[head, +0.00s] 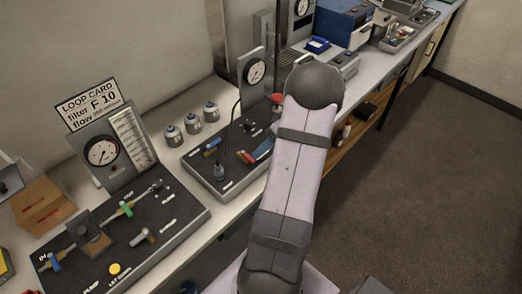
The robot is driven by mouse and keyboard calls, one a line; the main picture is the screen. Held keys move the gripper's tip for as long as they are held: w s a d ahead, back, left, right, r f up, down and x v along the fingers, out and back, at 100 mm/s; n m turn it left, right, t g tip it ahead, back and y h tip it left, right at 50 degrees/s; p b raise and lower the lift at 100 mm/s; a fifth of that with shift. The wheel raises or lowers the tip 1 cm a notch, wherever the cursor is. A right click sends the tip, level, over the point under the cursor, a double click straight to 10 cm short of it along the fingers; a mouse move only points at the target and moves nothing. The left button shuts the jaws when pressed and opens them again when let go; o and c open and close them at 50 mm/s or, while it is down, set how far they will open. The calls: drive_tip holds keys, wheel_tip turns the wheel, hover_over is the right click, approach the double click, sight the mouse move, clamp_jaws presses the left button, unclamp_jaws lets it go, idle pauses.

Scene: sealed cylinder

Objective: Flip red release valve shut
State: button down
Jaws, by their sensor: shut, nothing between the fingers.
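A small red handle (246,157) lies on the middle black panel (225,187), close to my arm; it looks like the red release valve, but its exact position is too small to tell. A blue piece touches or overlaps it on the right. A second red part (277,98), round and knob-like, shows farther back beside my elbow. My arm's pale link and dark elbow cover the right side of this panel. My gripper is hidden from the head view, so its place relative to the red handle cannot be seen.
A gauge (255,72) stands behind the middle panel, with a dark cable looping down to it. Several small canisters (191,124) stand on the bench to the left. A left panel (120,235) carries coloured valves. The floor at right is clear.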

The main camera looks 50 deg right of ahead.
drive_tip(key=shift+s+a, duration=0.1)
drive_tip(key=m+b, duration=0.1)
drive_tip(key=b, duration=0.1)
drive_tip(key=a+m+t+h+b, duration=0.1)
drive_tip(key=b, duration=0.1)
drive_tip(key=m+h+b, duration=0.1)
drive_tip(key=m+b, duration=0.1)
drive_tip(key=shift+s+a+f+t, duration=0.3)
drive_tip(key=shift+s+a+f, duration=0.05)
drive_tip(key=shift+a, duration=0.05)
drive_tip(key=a+m+h+b, duration=0.1)
drive_tip(key=m+b, duration=0.1)
drive_tip(key=a+m+h+b, duration=0.1)
drive_tip(key=m+b, duration=0.1)
drive_tip(key=b, duration=0.1)
drive_tip(key=shift+a+r+m+t+h, duration=0.1)
drive_tip(key=shift+a+m+t+h, duration=0.05)
drive_tip(key=shift+m+t+h, duration=0.2)
drive_tip(key=b, duration=0.1)
drive_tip(key=a+b, duration=0.1)
drive_tip(key=b, duration=0.1)
drive_tip(key=shift+w+a, duration=0.25)
drive_tip(key=shift+a, duration=0.05)
drive_tip(key=shift+w+a+r, duration=0.1)
drive_tip(key=shift+a+r, duration=0.05)
drive_tip(key=shift+a, duration=0.05)
drive_tip(key=shift+r, duration=0.1)
drive_tip(key=shift+w+d, duration=0.1)
drive_tip(key=shift+d, duration=0.1)
